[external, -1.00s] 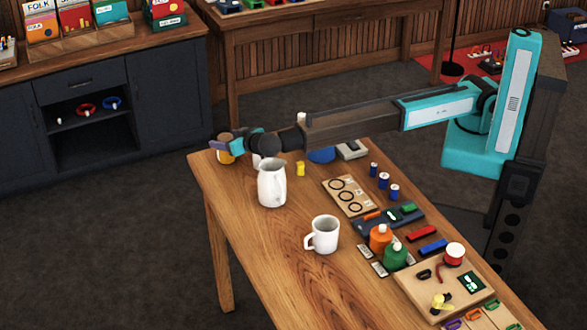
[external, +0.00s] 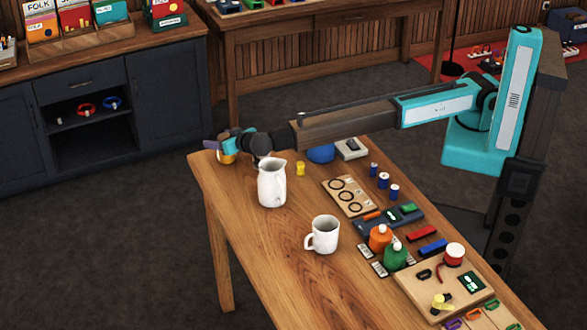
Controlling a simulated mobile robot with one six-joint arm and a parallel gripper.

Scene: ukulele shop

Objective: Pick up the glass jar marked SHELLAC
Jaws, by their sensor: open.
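An amber jar (external: 227,158) stands at the far left end of the wooden table. Its label cannot be read from here, so I cannot tell whether it says SHELLAC. My gripper (external: 213,145) is open at the top of this jar and covers its upper part. I cannot tell whether the fingers are around the jar or just in front of it or above it.
A white pitcher (external: 271,184) stands close to the right of my wrist, with a yellow item (external: 300,168) and a blue round object (external: 321,153) beyond. A white mug (external: 322,235) stands nearer. The table's left end (external: 197,172) is close to the jar.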

